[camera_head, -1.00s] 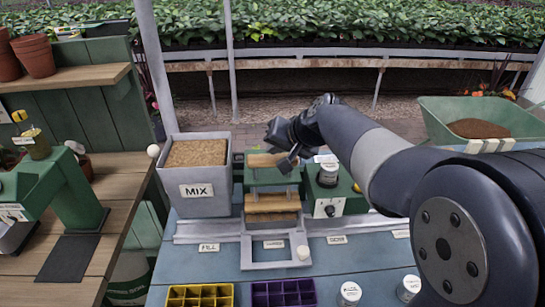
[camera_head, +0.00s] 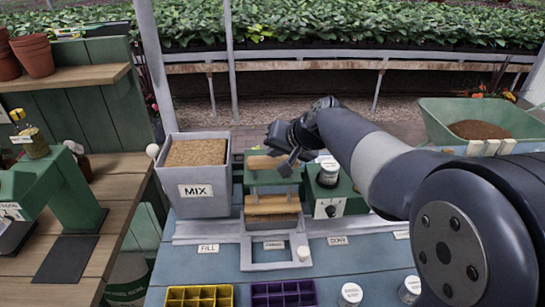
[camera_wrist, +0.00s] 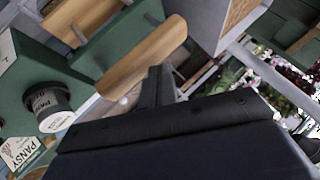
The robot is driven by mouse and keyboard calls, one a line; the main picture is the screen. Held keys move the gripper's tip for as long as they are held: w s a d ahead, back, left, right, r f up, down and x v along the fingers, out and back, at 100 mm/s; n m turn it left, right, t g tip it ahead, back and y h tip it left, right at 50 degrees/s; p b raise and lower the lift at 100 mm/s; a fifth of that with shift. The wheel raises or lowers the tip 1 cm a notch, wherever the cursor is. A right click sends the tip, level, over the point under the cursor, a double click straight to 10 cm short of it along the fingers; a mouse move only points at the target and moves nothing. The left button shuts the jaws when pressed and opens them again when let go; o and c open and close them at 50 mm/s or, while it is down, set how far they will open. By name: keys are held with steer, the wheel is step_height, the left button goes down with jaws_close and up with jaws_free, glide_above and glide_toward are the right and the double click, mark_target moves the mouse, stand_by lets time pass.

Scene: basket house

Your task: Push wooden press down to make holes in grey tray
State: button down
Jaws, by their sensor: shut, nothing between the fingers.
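The wooden press stands in the middle of the bench in the head view. It has a wooden top bar (camera_head: 264,162), a green crosspiece and a lower wooden plate (camera_head: 272,206). In the wrist view its wooden bar (camera_wrist: 145,58) runs diagonally just beyond my fingers. My gripper (camera_head: 288,167) is shut and empty, beside the right part of the press's upper section. Its fingers show in the wrist view (camera_wrist: 157,82); contact with the press cannot be told. A grey tray (camera_head: 272,223) with dark filling sits under the lower plate, partly hidden. No holes are visible.
The grey MIX bin (camera_head: 205,204) is close left of the press. A green unit (camera_head: 340,206) with a dark-bodied, white-capped container (camera_head: 328,173) is close right. A grey frame with a white knob (camera_head: 303,254), yellow (camera_head: 199,304) and purple (camera_head: 283,300) cell trays are in front.

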steer(key=shift+f+b, duration=1.25)
steer(key=shift+f, duration=0.15)
stand_by(0.7)
steer(key=shift+r, duration=0.1)
steer(key=shift+r+p, duration=1.7)
steer(key=shift+r, duration=0.55)
steer(key=shift+r, duration=0.1)
step_height(320, 180, up, 5)
steer(key=p, duration=0.3)
steer(key=shift+p, duration=0.4)
steer(key=shift+s, duration=0.1)
